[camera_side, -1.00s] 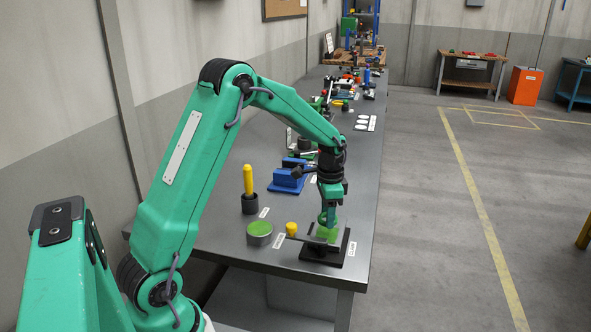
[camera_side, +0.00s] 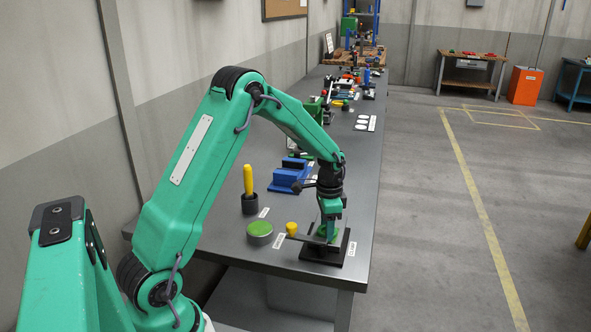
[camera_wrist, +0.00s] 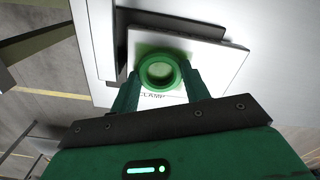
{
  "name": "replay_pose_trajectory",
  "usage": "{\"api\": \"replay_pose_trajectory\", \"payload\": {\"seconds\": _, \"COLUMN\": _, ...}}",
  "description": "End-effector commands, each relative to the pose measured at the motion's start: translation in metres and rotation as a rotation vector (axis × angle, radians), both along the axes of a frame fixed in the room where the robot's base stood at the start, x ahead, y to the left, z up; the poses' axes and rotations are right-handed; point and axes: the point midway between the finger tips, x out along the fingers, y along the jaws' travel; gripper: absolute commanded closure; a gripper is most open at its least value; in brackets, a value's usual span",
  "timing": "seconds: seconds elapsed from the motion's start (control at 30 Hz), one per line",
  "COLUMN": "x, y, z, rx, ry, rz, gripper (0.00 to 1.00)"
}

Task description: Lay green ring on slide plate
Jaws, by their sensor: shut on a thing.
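The green ring (camera_wrist: 159,71) is between the fingertips of my gripper (camera_wrist: 160,77) in the wrist view. The fingers are shut on it from both sides. A pale square plate (camera_wrist: 215,66), which looks like the slide plate, lies beneath the ring, with lettering that reads "CLAMP" beside it. In the side view my gripper (camera_side: 328,231) points down over the dark base (camera_side: 322,255) at the bench's near right corner. It hides most of the plate and ring there. I cannot tell whether the ring touches the plate.
Left of the base stand a small yellow knob (camera_side: 291,228), a round grey pot with a green top (camera_side: 260,229) and a yellow-handled tool in a dark holder (camera_side: 249,204). A blue fixture (camera_side: 289,178) lies behind. The bench's right edge is close to the base.

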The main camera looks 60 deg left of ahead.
Motion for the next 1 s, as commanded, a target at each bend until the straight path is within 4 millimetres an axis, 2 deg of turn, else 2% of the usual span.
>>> {"api": "replay_pose_trajectory", "payload": {"seconds": 0.03, "x": 0.0, "y": 0.0, "z": -0.001, "rx": 0.0, "ry": 0.0, "rz": 0.0, "gripper": 0.5}}
{"api": "replay_pose_trajectory", "payload": {"seconds": 0.07, "x": 0.0, "y": 0.0, "z": -0.001, "rx": 0.0, "ry": 0.0, "rz": 0.0, "gripper": 0.45}}
{"api": "replay_pose_trajectory", "payload": {"seconds": 0.37, "x": 0.0, "y": 0.0, "z": 0.0, "rx": 0.0, "ry": 0.0, "rz": 0.0, "gripper": 0.45}}
{"api": "replay_pose_trajectory", "payload": {"seconds": 0.57, "x": 0.0, "y": 0.0, "z": 0.007, "rx": 0.001, "ry": -0.003, "rz": 0.0, "gripper": 0.45}}
{"api": "replay_pose_trajectory", "payload": {"seconds": 0.77, "x": 0.001, "y": 0.0, "z": 0.028, "rx": 0.001, "ry": -0.005, "rz": 0.0, "gripper": 0.45}}
{"api": "replay_pose_trajectory", "payload": {"seconds": 1.0, "x": 0.001, "y": 0.0, "z": 0.066, "rx": 0.002, "ry": -0.005, "rz": 0.0, "gripper": 0.45}}
